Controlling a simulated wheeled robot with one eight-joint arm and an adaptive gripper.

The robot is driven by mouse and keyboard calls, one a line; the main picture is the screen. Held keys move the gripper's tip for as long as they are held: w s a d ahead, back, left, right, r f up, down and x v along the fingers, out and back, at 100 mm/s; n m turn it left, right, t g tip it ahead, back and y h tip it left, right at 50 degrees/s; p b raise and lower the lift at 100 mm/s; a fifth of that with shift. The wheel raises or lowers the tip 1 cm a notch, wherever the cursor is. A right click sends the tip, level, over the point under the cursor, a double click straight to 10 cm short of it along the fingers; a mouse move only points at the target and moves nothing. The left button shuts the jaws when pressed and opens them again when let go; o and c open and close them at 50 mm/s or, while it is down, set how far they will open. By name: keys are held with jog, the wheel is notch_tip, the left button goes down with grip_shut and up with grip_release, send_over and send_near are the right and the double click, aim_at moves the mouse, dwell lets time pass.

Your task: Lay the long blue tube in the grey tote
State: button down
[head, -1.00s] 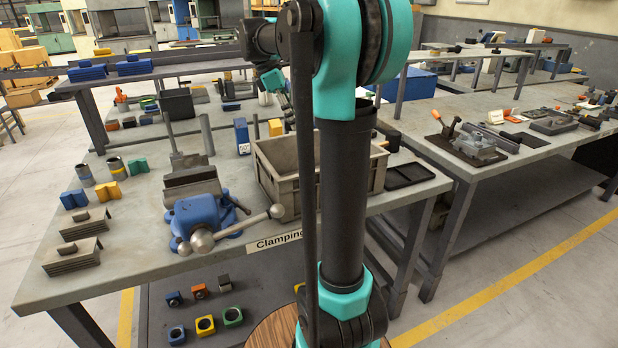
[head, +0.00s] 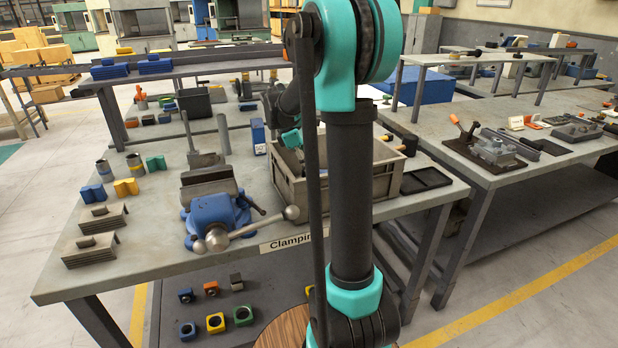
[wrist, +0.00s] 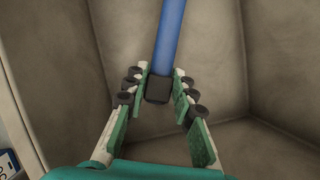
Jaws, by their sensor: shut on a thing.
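The long blue tube (wrist: 171,38) shows in the wrist view, with a dark end piece (wrist: 158,88) between my fingers. My gripper (wrist: 158,82) is shut on the tube near that end. The tube runs away from the gripper toward the top of the picture, and its far end is out of frame. The walls of the grey tote (wrist: 60,85) surround the fingers in the wrist view. In the head view the tote (head: 290,187) stands on the bench, partly behind my arm. The tube cannot be made out there.
A blue vise (head: 215,220) with a long handle stands left of the tote. A black tray (head: 425,180) lies to its right, and a blue box (head: 258,137) stands behind it. The front right of the bench is mostly clear.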

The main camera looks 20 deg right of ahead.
jog(key=shift+f, duration=1.65)
jog(key=shift+f, duration=0.1)
jog(key=c, duration=1.3)
grip_release()
jog(key=shift+o, duration=0.2)
jog(key=v, duration=1.2)
jog(key=shift+d, duration=0.1)
